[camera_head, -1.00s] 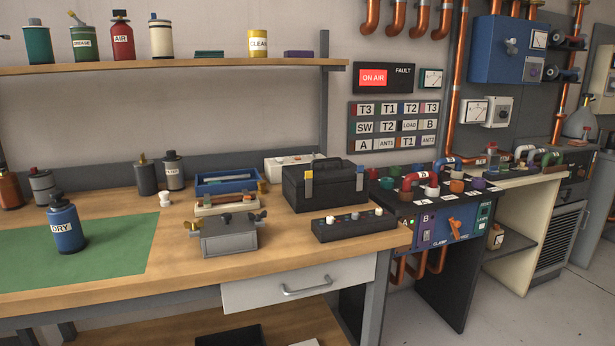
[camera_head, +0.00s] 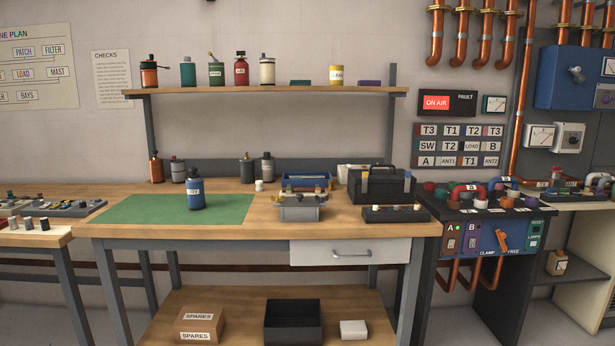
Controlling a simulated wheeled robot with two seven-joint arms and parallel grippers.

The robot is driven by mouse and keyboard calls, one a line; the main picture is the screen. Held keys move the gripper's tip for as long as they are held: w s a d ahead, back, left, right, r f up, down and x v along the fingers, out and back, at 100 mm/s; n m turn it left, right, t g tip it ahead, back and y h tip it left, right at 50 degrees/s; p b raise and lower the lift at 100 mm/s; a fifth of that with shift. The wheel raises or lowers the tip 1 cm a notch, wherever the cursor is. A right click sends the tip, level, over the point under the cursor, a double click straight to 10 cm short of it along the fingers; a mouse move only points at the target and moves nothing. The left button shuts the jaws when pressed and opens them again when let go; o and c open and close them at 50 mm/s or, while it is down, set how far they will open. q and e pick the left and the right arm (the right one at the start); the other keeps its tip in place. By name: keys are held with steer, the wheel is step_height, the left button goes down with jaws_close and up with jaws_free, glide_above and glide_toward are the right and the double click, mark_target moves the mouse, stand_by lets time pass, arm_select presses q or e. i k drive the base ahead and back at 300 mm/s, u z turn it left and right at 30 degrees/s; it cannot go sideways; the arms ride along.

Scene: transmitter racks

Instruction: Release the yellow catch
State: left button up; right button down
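A black toolbox (camera_head: 384,188) with a handle on its lid stands at the right of the workbench. Two small catches sit on its front, a left catch (camera_head: 364,182) and a right catch (camera_head: 407,181). They show yellowish and greyish tones, but they are too small to tell which is the yellow one or how each is set. The lid looks closed. A grey metal box (camera_head: 300,213) with brass-coloured fittings at its top corners stands to the left of the toolbox. Neither of my grippers is in view.
A black knob strip (camera_head: 396,214) lies in front of the toolbox, and a blue tray (camera_head: 306,183) is behind the grey box. A blue DRY bottle (camera_head: 195,193) stands on the green mat (camera_head: 125,210). A control cabinet (camera_head: 488,240) stands right of the bench (camera_head: 255,229).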

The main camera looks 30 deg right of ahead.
mark_target(364, 174)
steer(key=u, duration=0.2)
steer(key=k, duration=0.15)
steer(key=z, duration=1.3)
steer(key=i, duration=1.6)
steer(key=u, duration=0.4)
